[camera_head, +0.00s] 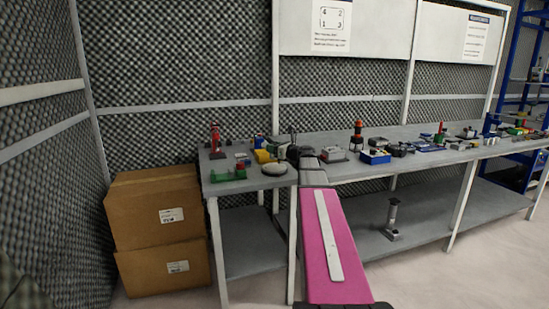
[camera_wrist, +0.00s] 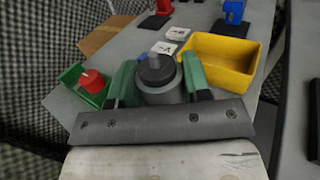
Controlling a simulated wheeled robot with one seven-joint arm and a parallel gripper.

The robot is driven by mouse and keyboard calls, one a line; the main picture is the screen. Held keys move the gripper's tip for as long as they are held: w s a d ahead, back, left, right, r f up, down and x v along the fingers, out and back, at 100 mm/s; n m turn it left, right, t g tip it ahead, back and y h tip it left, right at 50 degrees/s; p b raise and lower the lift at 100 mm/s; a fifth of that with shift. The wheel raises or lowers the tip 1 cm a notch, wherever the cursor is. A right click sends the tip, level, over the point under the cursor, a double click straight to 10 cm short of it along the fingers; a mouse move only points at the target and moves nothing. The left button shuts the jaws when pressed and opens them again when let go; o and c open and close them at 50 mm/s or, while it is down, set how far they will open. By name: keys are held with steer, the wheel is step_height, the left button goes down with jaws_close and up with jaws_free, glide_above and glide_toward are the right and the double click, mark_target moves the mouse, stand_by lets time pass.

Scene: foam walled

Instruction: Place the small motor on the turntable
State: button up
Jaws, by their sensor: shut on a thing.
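The small motor (camera_wrist: 158,72), a grey cylinder with a darker round top, is between the green fingers of my gripper (camera_wrist: 160,82) in the wrist view. The gripper is shut on it. In the head view my gripper (camera_head: 292,153) is over the near left part of the bench, and the motor cannot be made out there. The turntable (camera_head: 274,169) is a flat, round, grey disc near the bench's front edge, just left of my gripper. In the wrist view I cannot make out the turntable. Whether motor and turntable touch cannot be told.
A green bin (camera_wrist: 84,84) with a red part is left of the motor. A yellow bin (camera_wrist: 222,62) is to its right. White cards (camera_wrist: 165,47) lie beyond. A red tool (camera_head: 215,138) stands at the bench's back left. Cardboard boxes (camera_head: 155,205) stand left of the bench.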

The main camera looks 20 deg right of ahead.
steer(key=shift+d+f, duration=0.15)
steer(key=shift+f, duration=1.9)
steer(key=shift+f, duration=0.15)
steer(key=o, duration=1.1)
steer(key=v, duration=1.2)
